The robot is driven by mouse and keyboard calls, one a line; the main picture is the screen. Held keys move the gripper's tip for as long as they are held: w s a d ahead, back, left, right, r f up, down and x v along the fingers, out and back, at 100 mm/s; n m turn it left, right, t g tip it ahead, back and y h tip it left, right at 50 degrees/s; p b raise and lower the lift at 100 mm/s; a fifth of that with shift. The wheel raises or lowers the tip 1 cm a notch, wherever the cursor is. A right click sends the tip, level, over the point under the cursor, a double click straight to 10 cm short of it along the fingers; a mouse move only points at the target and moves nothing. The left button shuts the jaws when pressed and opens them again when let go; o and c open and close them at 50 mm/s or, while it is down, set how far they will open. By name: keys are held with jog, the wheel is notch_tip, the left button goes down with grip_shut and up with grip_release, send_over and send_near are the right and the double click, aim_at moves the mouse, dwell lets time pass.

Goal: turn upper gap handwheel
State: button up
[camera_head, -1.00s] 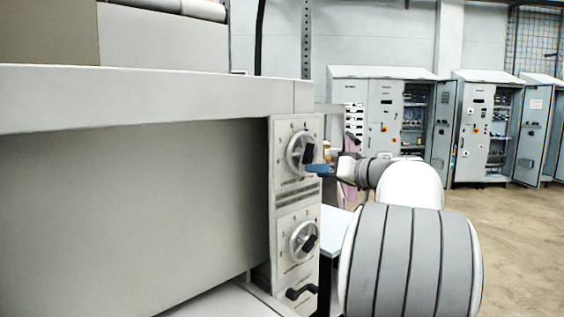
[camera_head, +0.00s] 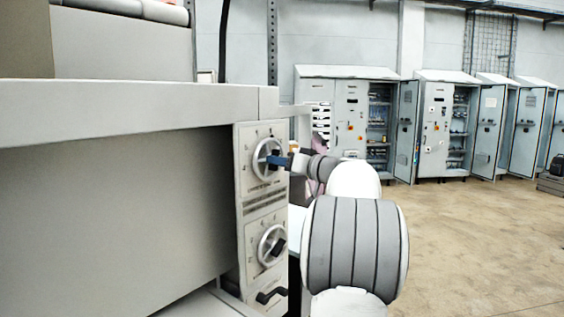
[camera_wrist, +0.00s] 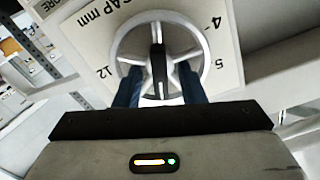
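The upper gap handwheel (camera_head: 262,172) is a silver spoked wheel on the upper white dial plate of the machine's end panel. In the wrist view the handwheel (camera_wrist: 125,45) is seen close up, with a black grip (camera_wrist: 158,65) and printed "GAP mm" numbers around it. My gripper (camera_head: 275,160) is at this wheel, and its blue fingers cover the grip in the head view. In the wrist view my gripper (camera_wrist: 161,82) is open, one finger on each side of the black grip with visible gaps. Finger contact with the rim cannot be told.
A lower handwheel (camera_head: 271,246) with a black grip sits below, and a black pull handle (camera_head: 271,295) under it. The machine's pale table edge (camera_head: 150,108) juts out at left. Electrical cabinets (camera_head: 350,115) stand behind; open floor (camera_head: 470,240) lies at right.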

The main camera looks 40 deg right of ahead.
jog(key=shift+c, duration=0.2)
grip_shut()
jog(key=shift+m, duration=0.3)
jog(key=shift+r+m+b, duration=0.1)
jog(key=shift+m+b, duration=1.2)
jog(key=shift+m, duration=6.3)
